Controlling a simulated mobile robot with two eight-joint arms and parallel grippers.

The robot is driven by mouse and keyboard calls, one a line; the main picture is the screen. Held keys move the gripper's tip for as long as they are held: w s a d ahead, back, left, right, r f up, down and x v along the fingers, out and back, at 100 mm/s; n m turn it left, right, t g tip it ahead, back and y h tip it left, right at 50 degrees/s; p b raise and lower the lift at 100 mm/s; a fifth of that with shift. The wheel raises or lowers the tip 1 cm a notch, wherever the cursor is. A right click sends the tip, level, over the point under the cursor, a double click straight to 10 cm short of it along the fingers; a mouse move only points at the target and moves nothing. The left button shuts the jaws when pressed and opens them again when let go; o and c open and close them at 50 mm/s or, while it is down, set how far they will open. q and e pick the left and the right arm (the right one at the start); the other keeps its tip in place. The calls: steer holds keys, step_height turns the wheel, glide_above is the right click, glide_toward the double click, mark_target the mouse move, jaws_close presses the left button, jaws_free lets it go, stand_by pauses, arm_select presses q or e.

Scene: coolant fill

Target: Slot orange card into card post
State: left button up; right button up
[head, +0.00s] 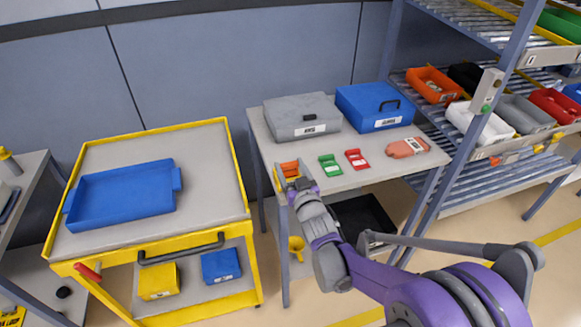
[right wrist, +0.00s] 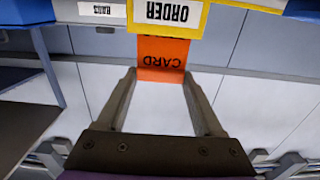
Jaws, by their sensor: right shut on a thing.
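The orange card (right wrist: 163,60) is between the fingertips of my right gripper (right wrist: 160,77), which is shut on it. The word CARD reads upside down in the right wrist view. One end of the card meets a yellow-framed holder marked ORDER (right wrist: 168,14), which looks like the card post and covers that end. I cannot tell whether the card is in the slot or just behind the frame. In the head view, the right gripper (head: 299,186) is at the table's left front corner, with the orange card (head: 290,168) just beyond it. The left gripper is out of view.
On the grey table (head: 345,178) lie a green card-like piece (head: 330,165), a red one (head: 356,159) and a salmon-coloured item (head: 407,147). Grey (head: 302,116) and blue (head: 374,107) cases stand behind. A yellow cart (head: 215,165) with a blue tray (head: 122,198) is left; a bin rack is right.

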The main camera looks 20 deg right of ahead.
steer(key=shift+f, duration=0.35)
steer(key=o, duration=1.3)
steer(key=s, duration=0.5)
steer(key=s+b, duration=0.1)
steer(key=s, duration=0.4)
steer(key=shift+s+d, duration=0.2)
steer(key=shift+s, duration=0.2)
